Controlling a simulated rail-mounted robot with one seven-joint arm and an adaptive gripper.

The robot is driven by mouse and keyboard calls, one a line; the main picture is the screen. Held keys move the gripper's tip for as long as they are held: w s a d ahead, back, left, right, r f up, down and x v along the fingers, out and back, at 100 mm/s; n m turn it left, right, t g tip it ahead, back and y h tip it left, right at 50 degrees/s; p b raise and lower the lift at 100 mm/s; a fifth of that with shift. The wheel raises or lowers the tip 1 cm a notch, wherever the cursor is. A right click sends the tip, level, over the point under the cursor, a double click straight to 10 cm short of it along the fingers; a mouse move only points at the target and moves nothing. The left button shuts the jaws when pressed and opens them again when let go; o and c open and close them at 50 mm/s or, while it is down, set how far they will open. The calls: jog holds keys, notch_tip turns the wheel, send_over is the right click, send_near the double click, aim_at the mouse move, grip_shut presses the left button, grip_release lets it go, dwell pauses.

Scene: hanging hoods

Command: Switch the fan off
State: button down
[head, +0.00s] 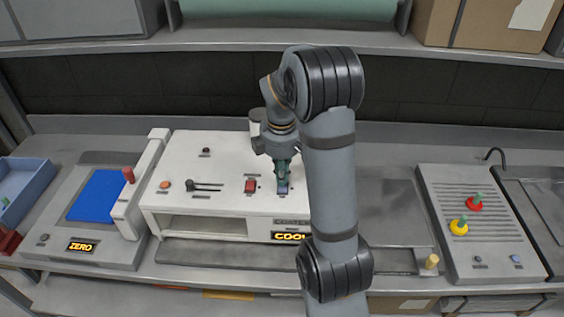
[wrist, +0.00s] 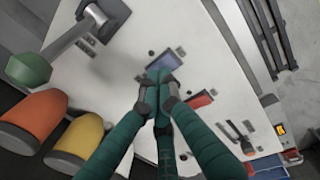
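A white panel unit (head: 222,146) stands on the counter, with a lit "COOL" sign (head: 288,236) on its front. A red rocker switch (head: 251,185) and a blue rocker switch (head: 283,189) sit on its top. They also show in the wrist view, red (wrist: 200,101) and blue (wrist: 166,60). I cannot read which one is labelled for the fan. My gripper (head: 282,180) points down at the blue switch. In the wrist view my gripper (wrist: 160,75) has its fingertips together, empty, at the blue switch's near edge. I cannot tell whether they touch it.
A "ZERO" unit (head: 55,228) stands at left, a panel with red and yellow knobs (head: 480,250) at right. A shelf (head: 230,45) runs above. My arm hides the unit's right side.

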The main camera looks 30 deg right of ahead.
notch_tip(320, 180, up, 14)
jog(key=w+p, duration=0.1)
jog(key=p, duration=0.2)
jog(key=shift+w+d+f+p, duration=0.15)
jog(key=shift+w+d+p, duration=0.05)
jog(key=shift+d+p, duration=0.2)
jog(key=shift+f, duration=0.1)
jog(key=f, duration=0.6)
jog(key=s+f, duration=0.1)
jog(key=f, duration=0.3)
jog(key=shift+s+a+b, duration=0.1)
jog(key=shift+a+b, duration=0.2)
jog(key=shift+b, duration=0.05)
jog(key=shift+w+d+b, duration=0.15)
jog(key=shift+w+b, duration=0.15)
jog(key=shift+b, duration=0.95)
jog(key=shift+r+b, duration=0.2)
jog(key=shift+b, duration=0.45)
notch_tip(320, 180, up, 7)
jog(key=s, duration=0.1)
jog(key=shift+a+r+p, duration=0.15)
jog(key=shift+a+p, duration=0.15)
jog(key=shift+p, duration=0.05)
